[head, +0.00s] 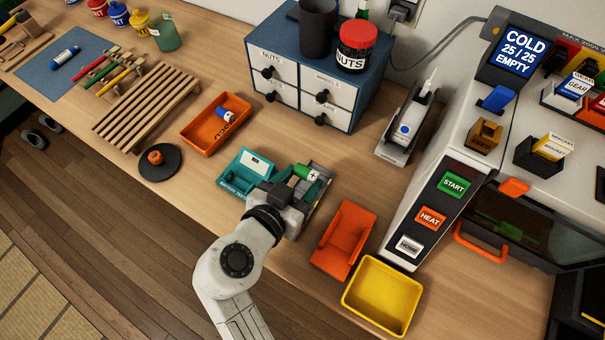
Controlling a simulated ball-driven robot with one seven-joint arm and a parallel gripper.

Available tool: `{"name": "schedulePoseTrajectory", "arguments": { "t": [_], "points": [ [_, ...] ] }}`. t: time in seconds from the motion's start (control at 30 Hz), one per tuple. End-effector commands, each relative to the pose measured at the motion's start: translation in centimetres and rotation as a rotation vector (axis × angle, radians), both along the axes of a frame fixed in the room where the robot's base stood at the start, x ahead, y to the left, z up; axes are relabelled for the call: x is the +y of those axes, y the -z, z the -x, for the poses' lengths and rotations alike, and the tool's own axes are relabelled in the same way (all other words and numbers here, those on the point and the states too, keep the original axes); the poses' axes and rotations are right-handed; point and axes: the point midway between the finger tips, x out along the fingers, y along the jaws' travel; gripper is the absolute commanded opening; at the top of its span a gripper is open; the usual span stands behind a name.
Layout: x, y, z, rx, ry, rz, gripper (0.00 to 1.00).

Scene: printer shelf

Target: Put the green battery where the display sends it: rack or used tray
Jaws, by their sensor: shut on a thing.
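The green battery (306,173) has a pale end with a plus mark and lies roughly level at my gripper (291,186). My gripper is shut on it; its jaws hide part of the battery. Beneath and beside them is a grey rack (324,187), partly hidden; I cannot tell whether the battery touches it. A teal battery tester (232,181) with a pale display (257,162) lies just left of my gripper. The display's reading is too small to make out. An orange tray (190,137) holding a blue and white battery (226,115) stands further back left; its lettering is unclear.
A blue drawer cabinet (318,75) stands behind. Bare wood lies between cabinet and rack.

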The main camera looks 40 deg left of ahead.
Motion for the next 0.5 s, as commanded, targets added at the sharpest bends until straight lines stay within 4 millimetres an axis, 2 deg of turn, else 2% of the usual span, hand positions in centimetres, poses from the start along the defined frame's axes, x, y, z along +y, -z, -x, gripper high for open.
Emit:
{"name": "schedulePoseTrajectory", "arguments": {
  "t": [0.33,0.5],
  "points": [
    [0.0,0.5,0.1,0.003,0.005,0.0,0.17],
    [0.0,1.8,0.1,0.003,0.004,0.001,0.17]
  ]
}}
